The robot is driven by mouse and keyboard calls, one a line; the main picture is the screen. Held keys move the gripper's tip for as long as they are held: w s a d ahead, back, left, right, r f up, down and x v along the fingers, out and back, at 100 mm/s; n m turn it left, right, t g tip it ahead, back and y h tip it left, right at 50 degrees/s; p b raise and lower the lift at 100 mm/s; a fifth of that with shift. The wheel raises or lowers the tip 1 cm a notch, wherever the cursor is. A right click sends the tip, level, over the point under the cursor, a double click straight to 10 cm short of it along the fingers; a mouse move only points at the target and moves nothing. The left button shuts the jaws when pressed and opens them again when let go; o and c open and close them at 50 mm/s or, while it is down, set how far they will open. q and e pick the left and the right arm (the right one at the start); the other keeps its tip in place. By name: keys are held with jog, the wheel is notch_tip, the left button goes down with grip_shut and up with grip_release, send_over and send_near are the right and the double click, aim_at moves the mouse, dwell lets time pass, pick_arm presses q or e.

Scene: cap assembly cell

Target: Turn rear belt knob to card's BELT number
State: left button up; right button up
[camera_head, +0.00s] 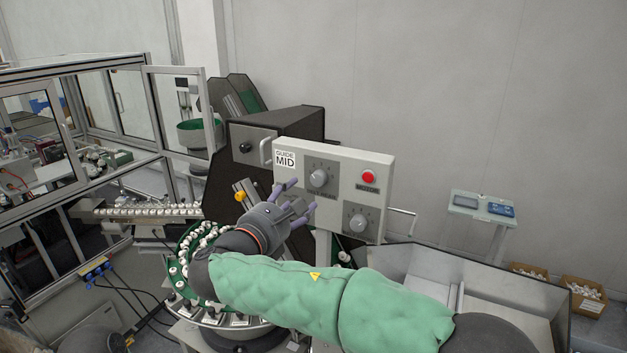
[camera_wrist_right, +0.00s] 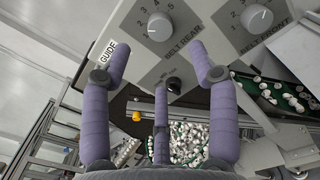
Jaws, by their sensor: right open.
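The rear belt knob (camera_head: 320,177) is a round grey dial at the upper left of the light grey control panel (camera_head: 340,155). In the right wrist view the rear belt knob (camera_wrist_right: 159,27) sits above the label BELT REAR; its setting is not clear. A white card (camera_head: 285,159) on the panel's left end reads GUIDE MID; I see no BELT number on it. My right gripper (camera_head: 298,197) is open and empty, below and left of the knob. In the right wrist view its fingers (camera_wrist_right: 159,55) point towards the panel, apart from the knob. My left gripper is out of view.
The front belt knob (camera_head: 358,222) is at the panel's lower right. A red button (camera_head: 368,177) is at the upper right. A dark hopper (camera_head: 282,125) stands behind the panel's left end. A metal chute (camera_head: 490,290) is at right.

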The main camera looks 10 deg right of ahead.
aim_at(316, 181)
jog(key=p+x, duration=0.2)
jog(key=x, duration=0.7)
jog(key=shift+d, duration=0.1)
jog(key=shift+f, duration=0.1)
jog(key=c, duration=1.1)
